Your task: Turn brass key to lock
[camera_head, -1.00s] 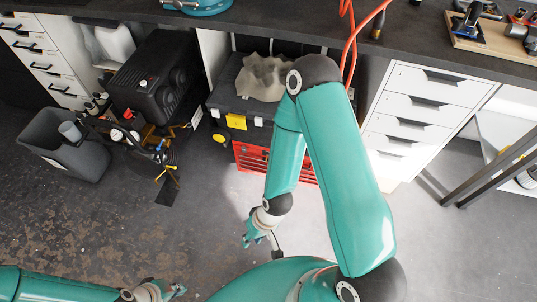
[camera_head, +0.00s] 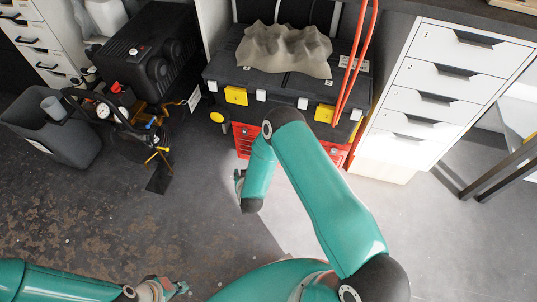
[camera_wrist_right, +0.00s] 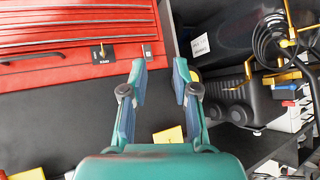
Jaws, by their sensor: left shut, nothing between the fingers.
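The red tool chest (camera_wrist_right: 60,30) fills the upper left of the right wrist view. A small dark plate with a thin brass-coloured piece (camera_wrist_right: 102,49) sits on its front; it is too small to tell how the key is turned. In the head view the red chest (camera_head: 243,139) is partly hidden behind my right arm. My right gripper (camera_wrist_right: 158,72) is open and empty, its fingers apart in front of the chest, right of the plate. It also shows, small and partly hidden, in the head view (camera_head: 239,181). My left gripper (camera_head: 181,288) is shut and empty, low over the floor.
A black toolbox (camera_head: 280,86) with yellow latches and a grey draped lump (camera_head: 285,50) sits on the red chest. A black compressor (camera_head: 150,55) and grey bin (camera_head: 50,140) stand left, white drawers (camera_head: 440,85) right. Orange hoses (camera_head: 357,60) hang in front.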

